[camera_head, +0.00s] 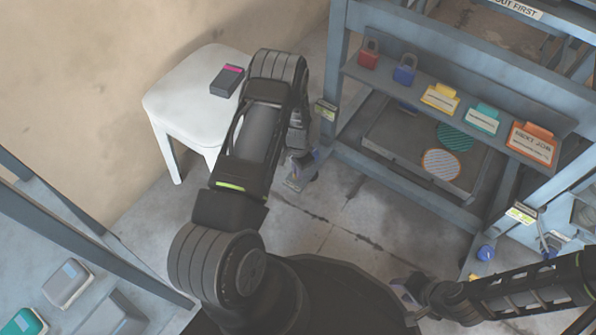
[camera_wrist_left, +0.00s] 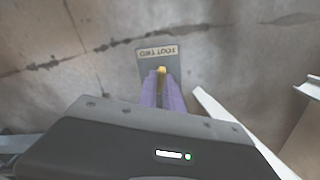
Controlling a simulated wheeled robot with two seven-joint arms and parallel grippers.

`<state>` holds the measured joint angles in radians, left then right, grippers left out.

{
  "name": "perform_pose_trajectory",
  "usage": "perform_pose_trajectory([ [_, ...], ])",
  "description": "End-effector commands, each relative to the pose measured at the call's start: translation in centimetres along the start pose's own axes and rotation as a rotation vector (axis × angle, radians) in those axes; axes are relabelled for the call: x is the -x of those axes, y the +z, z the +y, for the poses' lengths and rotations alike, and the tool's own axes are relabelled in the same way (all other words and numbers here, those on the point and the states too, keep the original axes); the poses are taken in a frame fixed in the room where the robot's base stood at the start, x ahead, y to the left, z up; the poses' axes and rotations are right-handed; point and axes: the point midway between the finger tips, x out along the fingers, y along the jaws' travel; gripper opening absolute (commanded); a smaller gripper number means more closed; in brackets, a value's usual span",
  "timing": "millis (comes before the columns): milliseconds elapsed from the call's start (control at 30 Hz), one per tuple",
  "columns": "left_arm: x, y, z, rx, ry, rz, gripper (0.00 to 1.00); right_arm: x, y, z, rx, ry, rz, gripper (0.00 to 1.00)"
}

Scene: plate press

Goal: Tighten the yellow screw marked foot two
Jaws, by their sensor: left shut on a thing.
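The yellow screw (camera_wrist_left: 161,70) shows between the tips of my left gripper (camera_wrist_left: 162,80) in the left wrist view. The purple fingers are shut on it. It stands at a grey foot plate (camera_wrist_left: 146,62) whose label reads FOOT TWO, upside down in this view. In the head view my left gripper (camera_head: 298,172) is low, near the floor beside the frame's front left leg; the screw is hidden there. My right gripper (camera_head: 404,292) is at the lower right, and its finger opening is unclear.
A white stool (camera_head: 180,105) with a dark box (camera_head: 227,80) stands left of my left arm. The blue-grey press frame (camera_head: 350,150) holds a shelf with padlocks and colored tags. A bench with boxes (camera_head: 68,283) is at lower left. Bare floor (camera_head: 345,215) lies between.

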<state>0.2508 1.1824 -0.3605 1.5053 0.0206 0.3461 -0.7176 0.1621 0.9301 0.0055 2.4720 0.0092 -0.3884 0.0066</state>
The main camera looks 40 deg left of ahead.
Motion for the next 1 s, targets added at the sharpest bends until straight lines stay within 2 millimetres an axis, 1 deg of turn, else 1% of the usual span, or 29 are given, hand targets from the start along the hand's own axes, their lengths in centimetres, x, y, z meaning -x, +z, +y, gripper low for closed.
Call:
perform_pose_trajectory([
  [33, -0.1, 0.0, 0.0, -0.043, 0.0, 0.002, 0.0, -0.3, 0.0, 0.1, 0.0, 0.0, 0.001, 0.36],
  [400, -0.1, 0.0, 0.0, -0.394, 0.001, 0.001, 0.0, -1.5, -0.1, 0.4, -0.001, 0.0, 0.007, 0.36],
  [1000, -0.1, 0.0, 0.0, -0.957, 0.0, 0.002, 0.0, -2.8, -0.3, 0.8, -0.001, 0.0, 0.015, 0.36],
])
